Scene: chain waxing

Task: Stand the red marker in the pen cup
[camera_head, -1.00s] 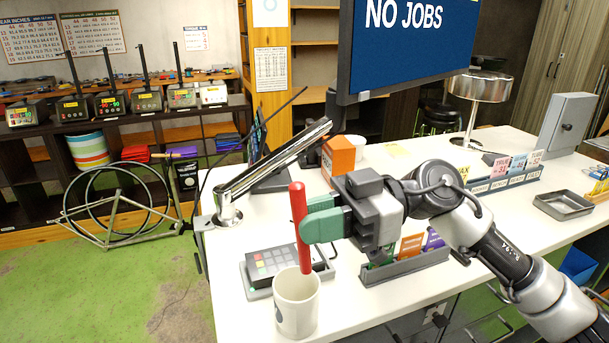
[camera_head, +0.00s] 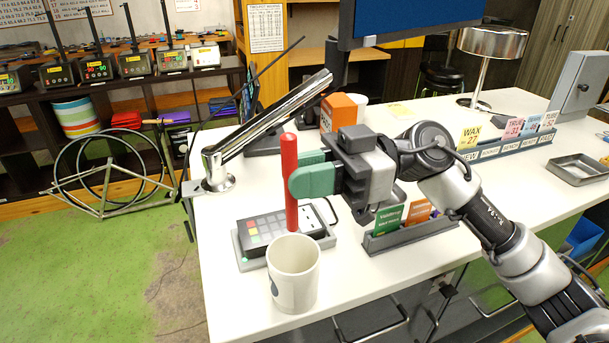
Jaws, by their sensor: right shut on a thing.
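The red marker (camera_head: 289,155) is upright between the green fingertips of my right gripper (camera_head: 300,174), which is shut on it near its middle. The pen cup (camera_head: 294,290) is a white mug with a dark mark, standing upright near the table's front-left edge. The marker's lower end meets the cup's far rim in the picture. I cannot tell whether it is above the rim or behind it; the visible cup mouth shows no marker inside. My left gripper is not in view.
A keypad device (camera_head: 262,232) sits right behind the cup. A grey card holder (camera_head: 408,236) stands to its right, below my right arm. A metal clamp arm (camera_head: 268,128) slants behind the marker. An orange box (camera_head: 338,112) is farther back. White table (camera_head: 365,278) is clear right of the cup.

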